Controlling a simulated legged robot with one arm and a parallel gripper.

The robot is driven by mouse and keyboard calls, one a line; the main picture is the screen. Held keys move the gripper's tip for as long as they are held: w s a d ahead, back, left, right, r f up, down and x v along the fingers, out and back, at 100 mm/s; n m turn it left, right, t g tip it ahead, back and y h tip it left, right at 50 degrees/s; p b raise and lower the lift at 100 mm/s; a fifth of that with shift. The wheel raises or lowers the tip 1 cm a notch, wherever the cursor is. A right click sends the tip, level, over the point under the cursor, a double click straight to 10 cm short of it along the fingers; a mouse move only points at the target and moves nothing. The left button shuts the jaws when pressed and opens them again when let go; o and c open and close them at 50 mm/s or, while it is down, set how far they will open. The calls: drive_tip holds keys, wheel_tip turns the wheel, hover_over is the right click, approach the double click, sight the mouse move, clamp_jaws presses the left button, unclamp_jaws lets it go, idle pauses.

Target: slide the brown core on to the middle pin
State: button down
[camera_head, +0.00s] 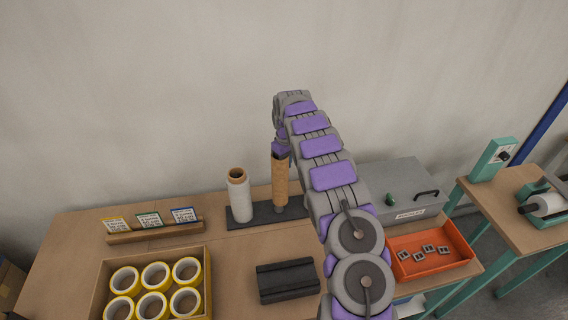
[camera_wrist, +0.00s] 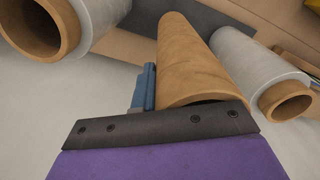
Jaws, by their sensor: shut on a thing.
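The brown core (camera_head: 280,182) stands upright over the middle of the black pin base (camera_head: 248,219). My gripper (camera_head: 280,154) is shut on its upper end from above. The wrist view shows the core (camera_wrist: 190,55) running away from the dark gripper bar, with a blue finger against its left side. A short grey piece, seemingly the middle pin (camera_head: 280,208), shows just under the core. How far the core is over the pin is hidden. A white roll (camera_head: 239,198) stands on the left. The wrist view shows white rolls on both sides (camera_wrist: 98,15) (camera_wrist: 245,62).
A box (camera_head: 207,275) of yellow tape rolls and a card holder (camera_head: 155,232) are at the left. A black block (camera_head: 287,281) lies in front of the base. A grey case (camera_head: 400,185) and an orange tray (camera_head: 440,262) are at the right. My arm hides the base's right end.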

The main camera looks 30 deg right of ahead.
drive_tip(key=shift+a+f, duration=0.1)
drive_tip(key=shift+a, duration=0.15)
idle(0.7)
drive_tip(key=shift+d, duration=0.2)
drive_tip(key=shift+a, duration=0.9)
drive_tip(key=shift+d, duration=0.15)
